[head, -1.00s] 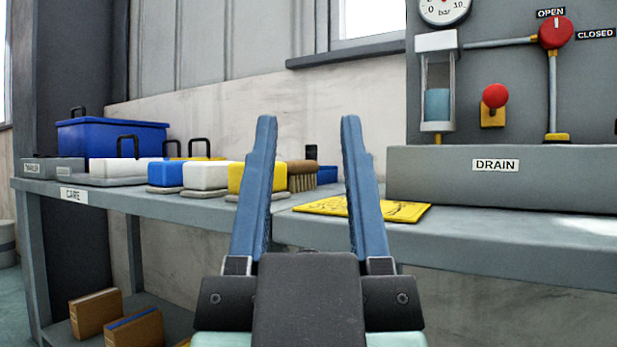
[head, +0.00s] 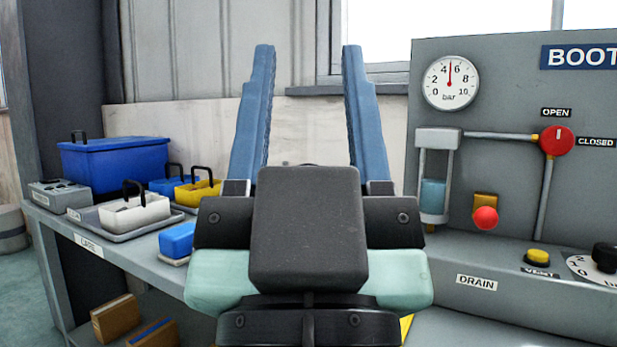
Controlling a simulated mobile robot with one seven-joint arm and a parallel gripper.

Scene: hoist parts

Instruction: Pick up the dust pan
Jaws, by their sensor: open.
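I cannot make out a dust pan in the head view. My gripper (head: 308,50) is open and empty. Its two blue fingers point up and away, in front of the pale wall and window, above the bench. My gripper body hides the middle of the bench. On the bench to the left are a white open carrier with a black handle (head: 135,211), a yellow carrier with a handle (head: 198,192) and a blue carrier (head: 174,185) behind them. A blue block (head: 177,240) sits near the front edge.
A large blue lidded box (head: 113,164) stands at the back left, beside a grey box (head: 62,194). A panel with a gauge (head: 450,83) and a red knob (head: 485,218) stands at the right. Brown boxes (head: 115,317) lie on the lower shelf.

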